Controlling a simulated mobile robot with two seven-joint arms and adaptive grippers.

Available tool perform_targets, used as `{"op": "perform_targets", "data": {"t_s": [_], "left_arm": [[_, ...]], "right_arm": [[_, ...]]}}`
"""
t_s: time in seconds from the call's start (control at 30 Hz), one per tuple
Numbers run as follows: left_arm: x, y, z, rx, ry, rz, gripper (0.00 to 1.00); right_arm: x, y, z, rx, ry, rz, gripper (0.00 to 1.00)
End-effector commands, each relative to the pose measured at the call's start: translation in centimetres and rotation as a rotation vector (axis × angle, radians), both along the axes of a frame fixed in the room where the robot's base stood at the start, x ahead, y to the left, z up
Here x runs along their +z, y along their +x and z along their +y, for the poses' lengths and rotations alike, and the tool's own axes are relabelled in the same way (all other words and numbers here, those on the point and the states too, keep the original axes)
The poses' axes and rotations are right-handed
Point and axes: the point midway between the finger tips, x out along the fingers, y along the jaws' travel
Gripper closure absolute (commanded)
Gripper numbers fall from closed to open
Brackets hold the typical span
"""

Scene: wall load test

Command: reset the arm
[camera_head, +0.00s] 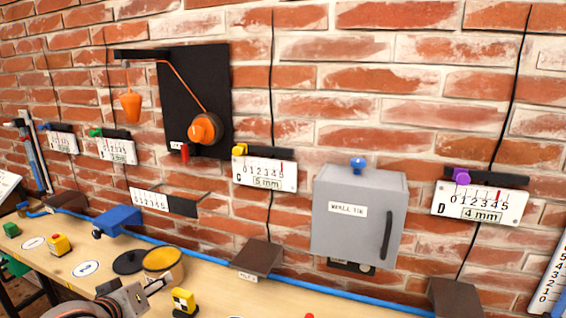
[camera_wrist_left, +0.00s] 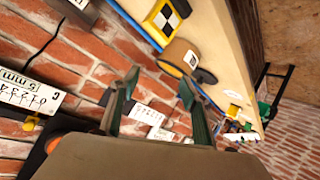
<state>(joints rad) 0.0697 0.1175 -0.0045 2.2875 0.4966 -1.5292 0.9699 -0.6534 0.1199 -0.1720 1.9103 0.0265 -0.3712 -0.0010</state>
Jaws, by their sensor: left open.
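My left arm (camera_head: 85,308) comes in at the bottom left of the head view, low in front of the bench. My left gripper (camera_wrist_left: 158,90) shows in the wrist view with two dark green fingers spread apart and nothing between them. Beyond the fingers are the brick wall and a small white scale plate (camera_wrist_left: 147,114). A yellow-and-black marked block (camera_head: 184,301) stands on the bench to the right of my arm in the head view; it also shows in the wrist view (camera_wrist_left: 165,20). My right gripper is in neither view.
The wooden bench (camera_head: 215,290) runs along the wall, with a blue strip at its back. A round yellow tin (camera_head: 163,262) and a blue block (camera_head: 118,219) stand near my arm. A grey cabinet (camera_head: 350,215), a black board (camera_head: 200,90) and several scale plates hang on the wall.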

Motion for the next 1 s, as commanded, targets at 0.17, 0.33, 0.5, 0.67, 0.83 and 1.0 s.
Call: {"op": "perform_targets", "data": {"t_s": [0.17,0.33,0.5,0.67,0.83,1.0], "left_arm": [[-8.3,-7.9,1.8,-0.119,0.410,0.191,0.54],[-12.8,-14.7,3.4,-0.265,0.729,0.356,0.54],[-15.1,-20.2,4.6,-0.404,0.957,0.489,0.54],[-16.4,-24.8,5.6,-0.536,1.130,0.601,0.54],[-20.2,-22.9,2.5,-0.562,1.032,0.493,0.54],[-24.1,-22.2,-0.9,-0.583,0.912,0.388,0.54]], "right_arm": [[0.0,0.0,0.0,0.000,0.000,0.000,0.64],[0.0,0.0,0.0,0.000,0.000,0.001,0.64],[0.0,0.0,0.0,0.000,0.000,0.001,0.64],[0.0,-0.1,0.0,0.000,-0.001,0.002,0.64],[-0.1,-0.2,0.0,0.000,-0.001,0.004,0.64],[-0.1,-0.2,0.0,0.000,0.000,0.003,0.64]]}}
